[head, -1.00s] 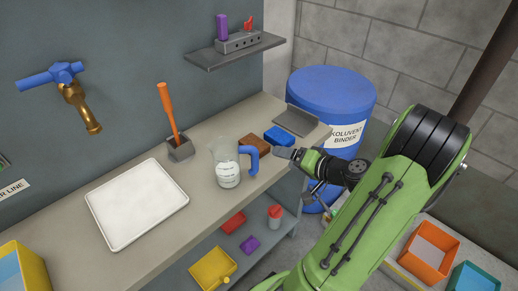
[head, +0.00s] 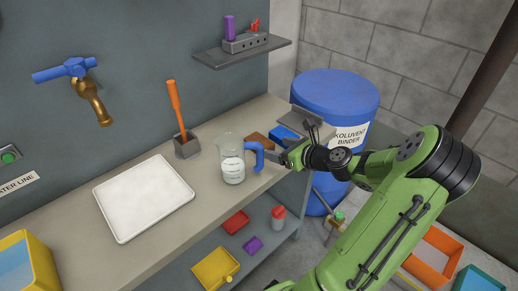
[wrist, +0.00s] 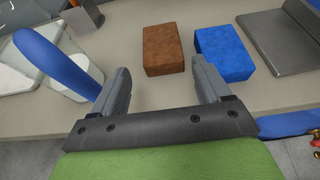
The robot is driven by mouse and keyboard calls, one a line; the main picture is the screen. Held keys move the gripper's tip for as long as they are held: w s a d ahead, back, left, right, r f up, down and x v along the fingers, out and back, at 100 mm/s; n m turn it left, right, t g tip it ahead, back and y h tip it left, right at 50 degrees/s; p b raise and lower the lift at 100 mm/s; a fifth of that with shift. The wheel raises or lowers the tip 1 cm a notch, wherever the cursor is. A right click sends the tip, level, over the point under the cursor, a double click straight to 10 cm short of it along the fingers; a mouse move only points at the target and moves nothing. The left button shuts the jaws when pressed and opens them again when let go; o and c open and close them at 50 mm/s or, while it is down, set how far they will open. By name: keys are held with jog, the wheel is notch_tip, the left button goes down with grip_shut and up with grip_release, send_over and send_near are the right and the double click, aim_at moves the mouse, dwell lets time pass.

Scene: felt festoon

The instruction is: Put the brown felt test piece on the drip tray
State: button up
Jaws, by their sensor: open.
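The brown felt test piece (wrist: 162,49) is a flat brown block lying on the bench; in the head view (head: 258,139) it is partly hidden behind the jug handle. My gripper (wrist: 163,80) is open and empty in the wrist view, its two fingers apart with the brown block just beyond and between their tips. In the head view my gripper (head: 288,157) is at the bench's right part, beside the jug handle. The white, rimmed drip tray (head: 145,197) lies empty on the bench at left, beyond the jug.
A blue block (wrist: 225,52) lies close to the right of the brown one. A glass jug (head: 232,160) with a blue handle (wrist: 58,62) stands close to my left finger. A grey plate (wrist: 282,40) lies at right. A holder with an orange-handled tool (head: 186,144) stands behind.

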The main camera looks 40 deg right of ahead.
aim_at(261, 142)
jog(key=b+x, duration=0.3)
jog(key=x, duration=0.6)
jog(key=shift+w+d+f, duration=0.15)
jog(key=shift+w+f, duration=0.05)
jog(key=shift+r, duration=0.1)
jog(key=c, duration=0.8)
notch_tip(261, 142, up, 10)
jog(key=p, duration=0.4)
jog(key=shift+p, duration=0.3)
